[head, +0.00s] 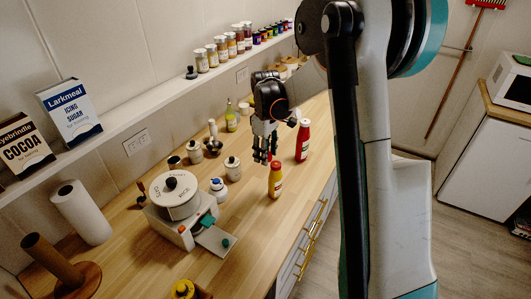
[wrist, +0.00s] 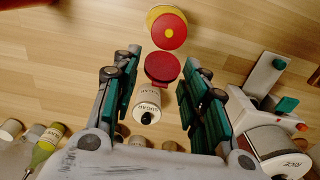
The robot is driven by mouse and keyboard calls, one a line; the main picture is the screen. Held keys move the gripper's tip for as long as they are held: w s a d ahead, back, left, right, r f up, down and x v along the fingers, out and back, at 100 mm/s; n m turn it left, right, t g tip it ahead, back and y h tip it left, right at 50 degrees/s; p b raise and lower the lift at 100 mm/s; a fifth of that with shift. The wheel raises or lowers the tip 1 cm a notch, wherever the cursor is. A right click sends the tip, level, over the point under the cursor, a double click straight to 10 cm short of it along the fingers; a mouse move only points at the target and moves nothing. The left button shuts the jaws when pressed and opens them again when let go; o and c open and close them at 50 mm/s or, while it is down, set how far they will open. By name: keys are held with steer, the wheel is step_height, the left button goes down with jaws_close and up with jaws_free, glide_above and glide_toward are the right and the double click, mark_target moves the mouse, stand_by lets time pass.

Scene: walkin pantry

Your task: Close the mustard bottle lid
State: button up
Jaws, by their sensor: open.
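The yellow mustard bottle (head: 275,182) stands upright on the wooden counter, with a red top. In the wrist view I look down on the bottle (wrist: 158,12). Its red cap (wrist: 171,34) has a yellow centre. A second red disc, the lid (wrist: 162,69), sits beside the cap, joined at its edge and swung open. My gripper (head: 265,153) is above the counter, just behind the bottle. In the wrist view the teal fingers (wrist: 160,76) are apart and empty, one on each side of the open lid. I cannot tell their height above it.
A red bottle (head: 303,140) stands to the right of the mustard. A rice dispenser (head: 173,200) and several canisters (head: 233,168) stand to the left. A green-yellow bottle (head: 231,119) is behind. The counter's front strip (head: 257,235) is clear.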

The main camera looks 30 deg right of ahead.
mark_target(269, 157)
steer(key=shift+c, duration=0.5)
steer(key=c, duration=0.7)
steer(key=shift+s+d+t, duration=0.1)
steer(key=shift+t, duration=0.2)
steer(key=shift+s+d+r+t+y+b, duration=0.15)
steer(key=shift+s+t+y+b, duration=0.15)
steer(key=shift+t+y, duration=0.2)
steer(key=shift+s+d+t+y+b, duration=0.15)
steer(key=shift+t+y+b, duration=0.15)
steer(key=shift+t+y, duration=0.15)
steer(key=shift+s+d+t+y+b, duration=0.25)
steer(key=shift+s+t+y+b, duration=0.15)
steer(key=shift+t+y+b, duration=0.55)
steer(key=t+b, duration=0.1)
steer(key=t+y+b, duration=0.1)
steer(key=s+t+b, duration=0.1)
steer(key=t+b, duration=0.1)
steer(key=shift+d+f+y, duration=0.25)
steer(key=shift+d+y, duration=0.05)
steer(key=shift+d, duration=0.1)
steer(key=t+b, duration=0.1)
steer(key=t+y+b, duration=0.1)
steer(key=shift+s+d+b, duration=0.15)
steer(key=shift+s+b, duration=0.25)
steer(key=shift+y, duration=0.3)
